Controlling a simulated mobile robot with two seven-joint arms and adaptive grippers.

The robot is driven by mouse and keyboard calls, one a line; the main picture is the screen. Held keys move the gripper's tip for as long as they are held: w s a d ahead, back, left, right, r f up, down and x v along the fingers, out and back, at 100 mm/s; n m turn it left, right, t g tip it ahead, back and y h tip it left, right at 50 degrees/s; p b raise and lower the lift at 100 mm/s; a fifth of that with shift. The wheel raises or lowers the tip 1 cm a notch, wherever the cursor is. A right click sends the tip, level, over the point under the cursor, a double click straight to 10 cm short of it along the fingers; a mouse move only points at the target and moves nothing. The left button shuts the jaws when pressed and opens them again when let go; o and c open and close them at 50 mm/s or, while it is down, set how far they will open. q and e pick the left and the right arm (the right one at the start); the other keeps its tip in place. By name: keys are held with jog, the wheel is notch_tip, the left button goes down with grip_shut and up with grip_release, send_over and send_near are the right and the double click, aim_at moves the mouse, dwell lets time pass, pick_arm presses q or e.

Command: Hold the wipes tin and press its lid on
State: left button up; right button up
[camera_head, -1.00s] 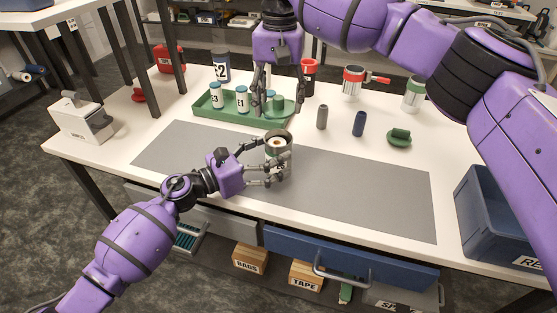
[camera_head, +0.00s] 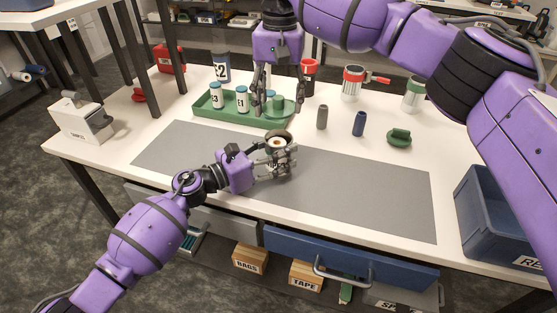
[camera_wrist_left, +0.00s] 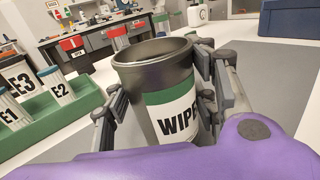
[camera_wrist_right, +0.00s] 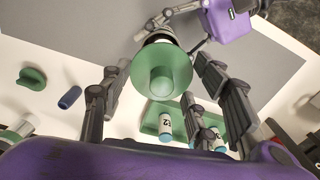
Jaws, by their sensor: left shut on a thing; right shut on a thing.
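The wipes tin (camera_head: 278,142) is a dark open-topped cylinder standing upright on the grey mat. In the left wrist view the tin (camera_wrist_left: 160,88) shows its dark rim, green band and white label. My left gripper (camera_head: 281,157) is shut on the tin, with fingers on both sides of it. A round green lid (camera_head: 281,106) with a raised knob is at my right gripper (camera_head: 263,100), which is shut on it behind the tin. In the right wrist view the lid (camera_wrist_right: 161,76) partly covers the tin; the finger contact is unclear.
A green tray (camera_head: 207,109) with labelled bottles stands behind the tin. The mat's right part (camera_head: 370,190) is clear. A blue bin (camera_head: 490,215) is far right.

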pick_arm(q)
jog(key=c, duration=0.4)
jog(key=shift+o, duration=0.2)
pick_arm(e)
jog(key=shift+f, duration=2.5)
jog(key=shift+f, duration=0.1)
jog(key=shift+f, duration=0.8)
jog(key=shift+f, duration=0.65)
jog(key=o, duration=1)
jog(key=shift+o, duration=0.2)
jog(key=shift+r, duration=0.1)
